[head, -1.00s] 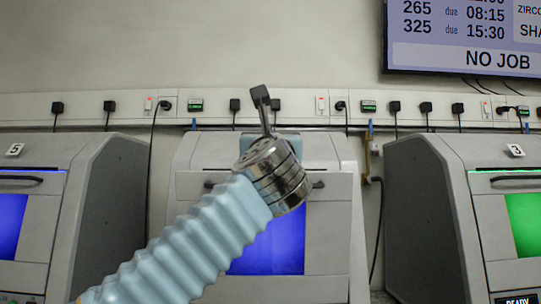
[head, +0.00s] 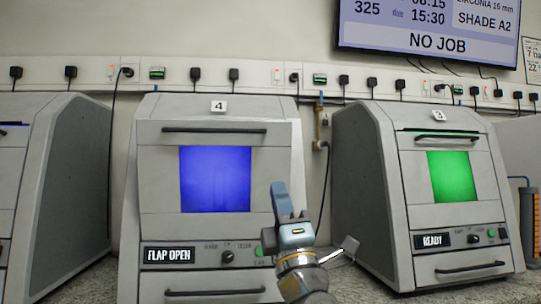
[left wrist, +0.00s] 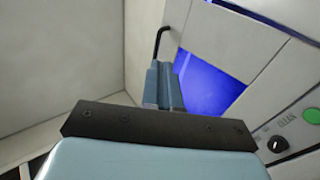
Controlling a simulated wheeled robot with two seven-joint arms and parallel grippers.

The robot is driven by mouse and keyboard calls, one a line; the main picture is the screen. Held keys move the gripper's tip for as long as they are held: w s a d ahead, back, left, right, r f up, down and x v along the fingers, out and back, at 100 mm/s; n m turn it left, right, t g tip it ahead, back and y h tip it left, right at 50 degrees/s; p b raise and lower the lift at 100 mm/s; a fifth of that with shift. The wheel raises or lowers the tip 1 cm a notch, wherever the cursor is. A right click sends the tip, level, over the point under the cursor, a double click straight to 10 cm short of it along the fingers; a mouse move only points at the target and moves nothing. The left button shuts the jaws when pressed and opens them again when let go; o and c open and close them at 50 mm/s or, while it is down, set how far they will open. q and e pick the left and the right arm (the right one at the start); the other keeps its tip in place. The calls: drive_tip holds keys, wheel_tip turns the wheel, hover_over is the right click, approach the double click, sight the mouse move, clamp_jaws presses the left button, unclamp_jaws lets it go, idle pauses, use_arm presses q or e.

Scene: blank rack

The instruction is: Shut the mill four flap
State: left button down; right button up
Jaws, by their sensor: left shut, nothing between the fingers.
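Mill four (head: 222,106) is the grey machine left of centre in the head view, with a "4" tag on top. Its display (head: 168,255) reads FLAP OPEN. The flap (head: 160,165) has a blue-lit window and a dark bar handle (head: 214,130) near its top. In the head view I see no clear gap around the flap. My left gripper (head: 280,199) is shut and empty, in front of the mill, right of the window's lower corner. In the left wrist view its fingers (left wrist: 164,86) overlap the blue window, below one end of the handle (left wrist: 160,42). My right gripper is not in view.
Mill three (head: 365,180), with a green window and a READY display, stands at right. Another mill (head: 60,190) stands at left. A gap with hanging cables separates mills four and three. A wall screen (head: 430,30) reads NO JOB.

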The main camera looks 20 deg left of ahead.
sight(263, 132)
use_arm(q)
drive_tip(key=p+x, duration=0.5)
drive_tip(key=x, duration=0.7)
drive_tip(key=shift+w+a+r, duration=0.1)
drive_tip(key=shift+r, duration=0.2)
drive_tip(key=shift+w+a+r+p, duration=0.3)
drive_tip(key=shift+w+r+p, duration=0.05)
drive_tip(key=shift+w+p, duration=0.1)
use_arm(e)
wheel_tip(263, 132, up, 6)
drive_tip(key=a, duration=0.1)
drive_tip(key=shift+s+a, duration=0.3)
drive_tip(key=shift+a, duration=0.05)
use_arm(q)
drive_tip(key=shift+r, duration=0.1)
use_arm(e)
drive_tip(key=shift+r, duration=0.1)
